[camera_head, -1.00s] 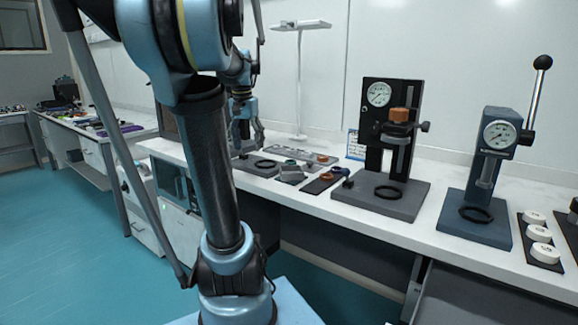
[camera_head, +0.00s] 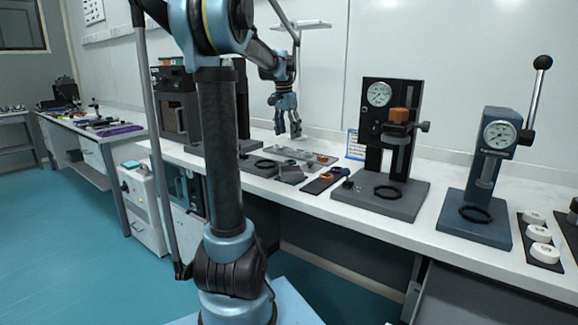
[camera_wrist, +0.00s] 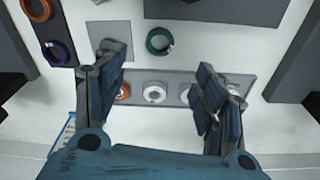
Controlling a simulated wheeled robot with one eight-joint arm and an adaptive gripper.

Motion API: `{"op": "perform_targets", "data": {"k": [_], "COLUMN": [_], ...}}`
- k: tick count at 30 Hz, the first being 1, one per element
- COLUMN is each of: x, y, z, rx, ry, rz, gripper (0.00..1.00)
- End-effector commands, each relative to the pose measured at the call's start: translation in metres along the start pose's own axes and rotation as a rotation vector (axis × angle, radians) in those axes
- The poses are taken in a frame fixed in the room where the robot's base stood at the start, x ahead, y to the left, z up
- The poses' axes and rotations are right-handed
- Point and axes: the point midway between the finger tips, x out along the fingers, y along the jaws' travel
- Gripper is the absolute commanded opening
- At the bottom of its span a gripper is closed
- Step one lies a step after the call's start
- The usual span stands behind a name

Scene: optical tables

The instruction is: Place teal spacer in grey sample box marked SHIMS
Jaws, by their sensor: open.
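The teal spacer (camera_wrist: 160,41) is a ring lying on the white bench in the wrist view, apart from my fingers. My gripper (camera_wrist: 162,85) is open and empty, fingers spread over the grey strip. In the head view my gripper (camera_head: 289,134) hangs above the bench, pointing down.
A grey strip (camera_wrist: 181,78) holds orange and white rings. A dark mat (camera_wrist: 53,32) carries an orange and a purple ring. A black gauge stand (camera_head: 406,196) and a blue press (camera_head: 455,213) stand to the right. A dark plate (camera_wrist: 215,10) lies beyond the spacer.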

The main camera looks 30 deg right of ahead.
Motion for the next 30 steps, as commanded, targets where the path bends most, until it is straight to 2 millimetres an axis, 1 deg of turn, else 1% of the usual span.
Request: {"op": "perform_targets", "data": {"k": [1, 3, 9, 12, 17, 20, 25, 30], "x": [0.009, 0.022, 0.052, 0.061, 0.068, 0.079, 0.102, 0.116], "y": [0.000, 0.000, 0.000, 0.000, 0.000, 0.000, -0.001, -0.001], "z": [0.000, 0.000, 0.000, 0.000, 0.001, 0.001, 0.001, 0.001], "rx": [0.000, 0.000, -0.001, -0.001, -0.001, -0.001, -0.001, -0.001], "ry": [0.000, 0.000, 0.000, 0.000, 0.000, 0.000, 0.000, 0.000], "rz": [0.000, 0.000, 0.000, 0.000, 0.000, 0.000, 0.000, 0.000], "gripper": [0.64, 0.64, 0.64, 0.64, 0.64, 0.64, 0.64, 0.64]}}
